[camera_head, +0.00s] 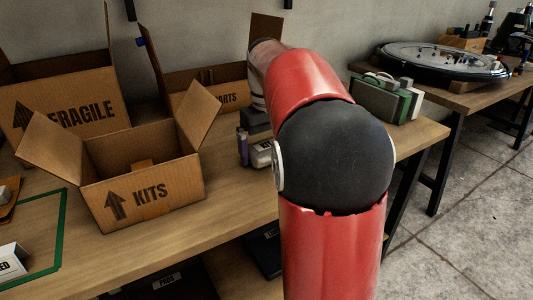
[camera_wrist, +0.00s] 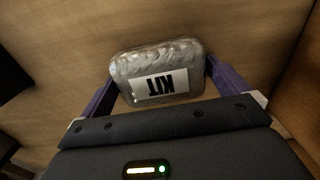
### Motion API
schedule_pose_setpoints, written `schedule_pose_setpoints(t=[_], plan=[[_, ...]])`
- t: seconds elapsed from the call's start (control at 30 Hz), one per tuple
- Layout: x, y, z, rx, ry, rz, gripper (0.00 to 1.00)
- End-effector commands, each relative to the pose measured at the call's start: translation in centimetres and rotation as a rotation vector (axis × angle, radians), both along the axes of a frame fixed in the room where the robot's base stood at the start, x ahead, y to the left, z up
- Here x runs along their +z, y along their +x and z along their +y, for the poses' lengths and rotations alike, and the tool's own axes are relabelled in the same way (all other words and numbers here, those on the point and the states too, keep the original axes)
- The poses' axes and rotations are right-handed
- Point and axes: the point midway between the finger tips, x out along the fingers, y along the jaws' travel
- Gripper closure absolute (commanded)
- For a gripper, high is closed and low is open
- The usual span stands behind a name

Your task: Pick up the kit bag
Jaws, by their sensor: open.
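The kit bag (camera_wrist: 150,62) is a silvery clear packet with a white label reading KIT, upside down in the wrist view. It lies on the brown wooden tabletop between the two purple fingers of my gripper (camera_wrist: 161,72). The fingers are spread at the bag's left and right ends; the wrist view does not settle whether they touch it. In the head view, one purple finger of my gripper (camera_head: 243,147) shows low over the table, beside a whitish item that looks like the bag. My red arm hides the area to the right.
An open KITS box (camera_head: 178,193) stands left of my gripper. A FRAGILE box (camera_head: 72,98) and a PARTS box (camera_head: 207,83) stand behind. A green frame (camera_head: 60,235) marks the table's left. Green and grey cases (camera_head: 383,98) sit at the right end.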

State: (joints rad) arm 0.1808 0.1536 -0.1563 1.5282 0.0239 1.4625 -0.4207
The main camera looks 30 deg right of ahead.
Motion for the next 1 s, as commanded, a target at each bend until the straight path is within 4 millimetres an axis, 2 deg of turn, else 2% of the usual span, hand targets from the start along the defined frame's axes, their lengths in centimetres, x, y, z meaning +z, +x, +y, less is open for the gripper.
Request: schedule_pose_setpoints(t=[0.13,0.4,0.77,0.87,1.0], plan=[[0.1,0.0,0.0,0.0,0.0,-0.001,0.0],[0.1,0.0,0.0,0.0,-0.001,-0.002,0.33],[0.8,0.1,0.0,-0.001,-0.001,-0.004,0.33],[1.8,0.1,0.0,-0.001,-0.001,-0.003,0.33],[4.5,0.1,-0.1,-0.001,-0.002,-0.005,0.33]])
